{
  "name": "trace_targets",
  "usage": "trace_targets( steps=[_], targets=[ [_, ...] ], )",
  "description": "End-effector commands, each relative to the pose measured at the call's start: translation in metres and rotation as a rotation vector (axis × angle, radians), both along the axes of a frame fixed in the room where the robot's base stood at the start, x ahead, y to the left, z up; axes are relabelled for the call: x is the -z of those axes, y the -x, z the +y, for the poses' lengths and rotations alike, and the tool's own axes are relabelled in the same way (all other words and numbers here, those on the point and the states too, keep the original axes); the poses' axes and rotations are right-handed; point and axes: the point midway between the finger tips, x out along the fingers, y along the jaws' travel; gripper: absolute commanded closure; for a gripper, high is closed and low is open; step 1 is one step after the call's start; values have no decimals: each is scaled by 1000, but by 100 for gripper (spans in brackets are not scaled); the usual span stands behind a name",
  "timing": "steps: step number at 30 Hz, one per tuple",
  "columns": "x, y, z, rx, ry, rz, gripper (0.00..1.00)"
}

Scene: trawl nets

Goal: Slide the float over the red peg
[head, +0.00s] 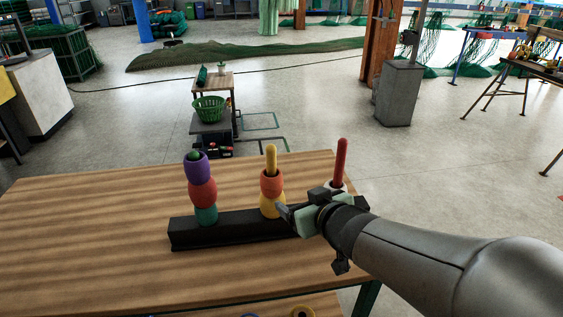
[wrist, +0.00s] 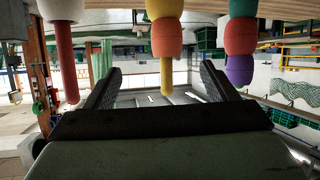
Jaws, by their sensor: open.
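A black rack (head: 205,235) on the wooden table carries three upright pegs. The red peg (head: 341,160) stands at its right end, with a white float (head: 339,187) around its lower part, partly hidden by my gripper. In the upside-down wrist view, the red peg (wrist: 66,65) and white float (wrist: 60,9) are at the left. The yellow peg (head: 271,158) carries yellow and orange floats; the left peg carries teal, red and purple floats. My gripper (head: 300,207) is open in front of the rack's right part, with nothing seen between its fingers.
The table's left side (head: 80,235) is bare. A green basket (head: 208,108) stands on a small stand beyond the table.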

Motion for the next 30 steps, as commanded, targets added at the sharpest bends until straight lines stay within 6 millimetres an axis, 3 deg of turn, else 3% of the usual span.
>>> trace_targets(
  steps=[13,30],
  targets=[
    [4,-25,17,-24,-17,-4,21],
    [53,-119,62,-25,-15,-10,21]
  ],
)
